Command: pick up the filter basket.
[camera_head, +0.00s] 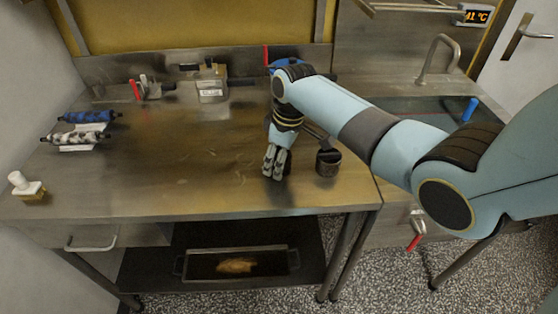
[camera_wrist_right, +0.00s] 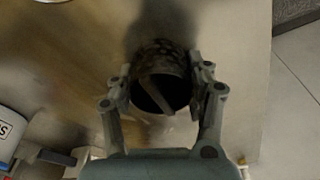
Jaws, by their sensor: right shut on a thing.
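The filter basket (camera_wrist_right: 163,62) is a dark round cup with a perforated wall and a dark hollow inside. In the right wrist view it lies between the two fingertips of my right gripper (camera_wrist_right: 164,80), with one finger against each side. A dark bar crosses its mouth. In the head view the basket (camera_head: 328,166) shows as a small dark cup near the worktop's right end. My right gripper (camera_head: 275,170) points down over the worktop beside it there, and the contact is hard to see from that side. My left gripper is out of view.
The steel worktop (camera_head: 190,165) is clear in the middle. Two rollers (camera_head: 85,127) and a white-handled block (camera_head: 25,187) stand at the left. A metal device (camera_head: 211,86) is at the back. A sink with a faucet (camera_head: 436,55) is at the right. A tray (camera_head: 200,275) sits on the lower shelf.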

